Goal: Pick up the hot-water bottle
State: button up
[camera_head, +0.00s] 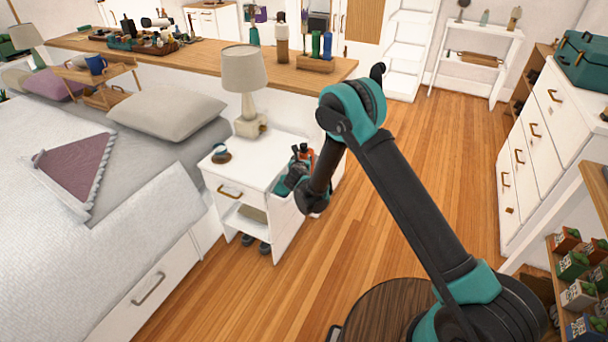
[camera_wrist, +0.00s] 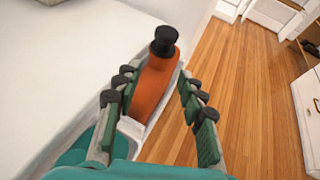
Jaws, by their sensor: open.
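An orange bottle with a black cap, which looks like the hot-water bottle (camera_wrist: 152,88), stands between my gripper's spread fingers in the wrist view. Its lower part is hidden by a pale edge and my gripper. My gripper (camera_wrist: 160,115) is open, with green-padded fingers on both sides of the bottle. The left finger is close to the bottle; a gap shows on the right. In the head view my gripper (camera_head: 297,172) is at the nightstand's right side, partly hidden by my arm.
The white nightstand (camera_head: 245,168) holds a lamp (camera_head: 245,80) and a small dark round item (camera_head: 221,154). The bed (camera_head: 100,240) is to the left, a white dresser (camera_head: 550,150) to the right. Open wooden floor (camera_head: 440,150) lies between.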

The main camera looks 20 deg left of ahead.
aim_at(303, 154)
jog(key=x, duration=0.8)
jog(key=shift+f, duration=0.15)
jog(key=shift+d, duration=0.1)
jog(key=shift+c, duration=0.2)
jog(key=c, duration=0.6)
